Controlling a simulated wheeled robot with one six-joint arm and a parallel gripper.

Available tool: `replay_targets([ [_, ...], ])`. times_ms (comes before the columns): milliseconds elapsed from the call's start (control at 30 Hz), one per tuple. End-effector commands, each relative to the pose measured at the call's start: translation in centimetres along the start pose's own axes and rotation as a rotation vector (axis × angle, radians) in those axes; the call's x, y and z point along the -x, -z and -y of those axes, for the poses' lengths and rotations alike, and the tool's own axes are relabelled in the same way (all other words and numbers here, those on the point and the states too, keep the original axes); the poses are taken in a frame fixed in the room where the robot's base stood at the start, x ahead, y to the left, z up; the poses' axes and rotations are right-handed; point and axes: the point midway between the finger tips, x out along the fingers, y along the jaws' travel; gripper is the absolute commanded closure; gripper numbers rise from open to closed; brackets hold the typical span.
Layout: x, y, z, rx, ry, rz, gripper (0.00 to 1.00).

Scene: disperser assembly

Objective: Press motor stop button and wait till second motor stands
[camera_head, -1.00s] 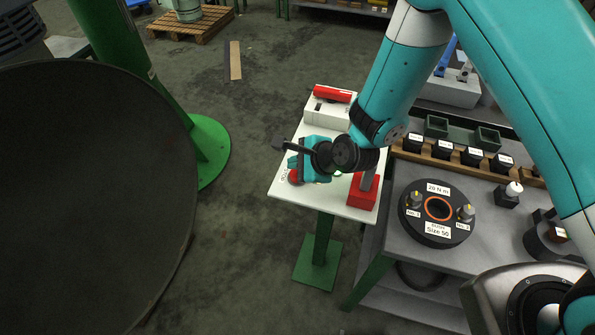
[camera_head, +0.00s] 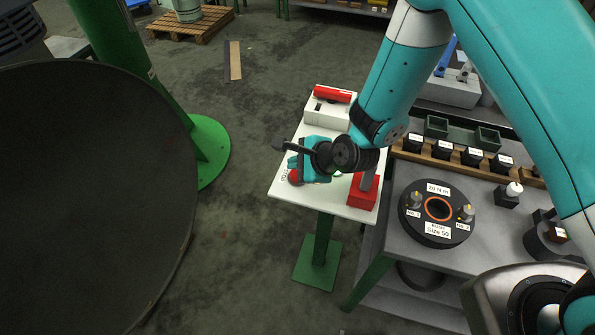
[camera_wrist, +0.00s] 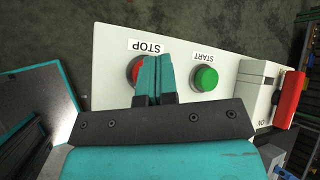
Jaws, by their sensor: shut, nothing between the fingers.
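The red motor stop button (camera_wrist: 134,70) sits on a white panel (camera_wrist: 110,95) under a STOP label (camera_wrist: 146,46). My gripper (camera_wrist: 154,62) is shut with nothing between its teal fingers. Its fingertips overlap the right part of the red button in the wrist view; I cannot tell whether they touch it. In the head view my gripper (camera_head: 311,165) is over the white panel, and the red button (camera_head: 294,177) shows at its lower left. The green start button (camera_wrist: 205,78) is right of the fingers. No second motor can be made out for certain.
A white switch box with a red handle (camera_wrist: 291,97) stands at the panel's right end. A red block (camera_head: 362,190) stands on the panel's near right corner. A grey bench (camera_head: 400,255) with a round black fixture is at right. A large dark disc (camera_head: 90,200) fills the left.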

Motion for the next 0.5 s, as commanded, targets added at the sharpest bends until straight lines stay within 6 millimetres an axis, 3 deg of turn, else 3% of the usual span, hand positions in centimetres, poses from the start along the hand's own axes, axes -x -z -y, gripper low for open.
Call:
replay_targets([
  [500, -0.32, 0.23, -0.24, 0.000, 0.000, 0.000, 1.00],
])
